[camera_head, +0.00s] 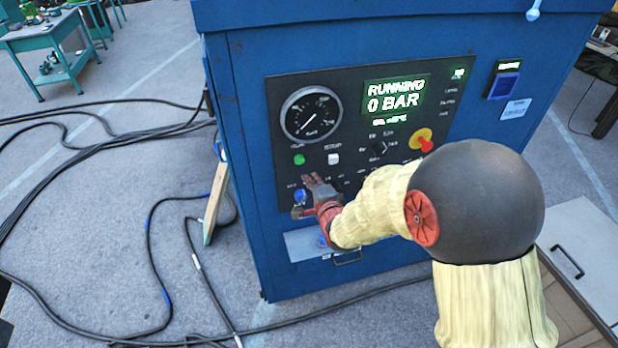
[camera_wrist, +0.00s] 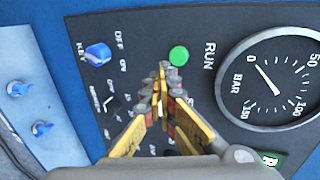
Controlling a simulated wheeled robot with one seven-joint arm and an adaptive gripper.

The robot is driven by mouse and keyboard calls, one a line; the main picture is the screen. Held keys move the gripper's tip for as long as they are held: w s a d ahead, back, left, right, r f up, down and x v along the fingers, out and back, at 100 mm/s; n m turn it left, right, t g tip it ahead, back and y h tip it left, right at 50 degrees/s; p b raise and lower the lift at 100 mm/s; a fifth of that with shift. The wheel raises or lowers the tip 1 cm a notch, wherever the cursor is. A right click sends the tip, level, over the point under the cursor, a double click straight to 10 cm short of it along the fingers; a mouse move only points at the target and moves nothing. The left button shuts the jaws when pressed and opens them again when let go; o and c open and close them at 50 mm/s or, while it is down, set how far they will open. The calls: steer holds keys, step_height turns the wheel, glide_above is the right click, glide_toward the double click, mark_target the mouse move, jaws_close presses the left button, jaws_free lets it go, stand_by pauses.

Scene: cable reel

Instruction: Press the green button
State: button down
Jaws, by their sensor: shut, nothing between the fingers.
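The green button (camera_head: 299,160) sits on the dark control panel of a blue machine, below the pressure gauge. In the wrist view the green button (camera_wrist: 179,56) is just beyond my fingertips, slightly to their right, beside the word RUN. My gripper (camera_head: 313,180) is in front of the panel, a little below the button in the head view. In the wrist view my gripper (camera_wrist: 163,72) has its fingers shut together with nothing between them. The whole button shows there, and I cannot tell how far the tips are from the panel.
The gauge (camera_head: 311,115) reads near zero and the display (camera_head: 396,96) says RUNNING 0 BAR. A white button (camera_head: 333,158), a blue key switch (camera_wrist: 98,54) and a red knob on a yellow plate (camera_head: 421,139) are on the panel. Cables (camera_head: 100,130) lie on the floor at left.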

steer(key=v, duration=0.7)
stand_by(0.5)
steer(key=s+d+f+n+g+h+b, duration=0.1)
steer(key=s+d+f+n+g, duration=0.1)
steer(key=s+f+n+g, duration=0.4)
steer(key=s+d+f+n+g+h, duration=0.1)
steer(key=s+d+f+n+g, duration=0.15)
steer(key=s+f+n, duration=0.35)
steer(key=s+d+r+n+h+b, duration=0.1)
steer(key=s+d+r+b, duration=0.3)
steer(key=s, duration=0.5)
steer(key=s+d+r+n+h+b, duration=0.1)
steer(key=s+d+r+b, duration=0.3)
steer(key=s+d+r, duration=0.4)
step_height(320, 180, up, 3)
steer(key=shift+s+f+n+b, duration=0.2)
steer(key=shift+s+n+b, duration=0.15)
steer(key=shift+s, duration=0.45)
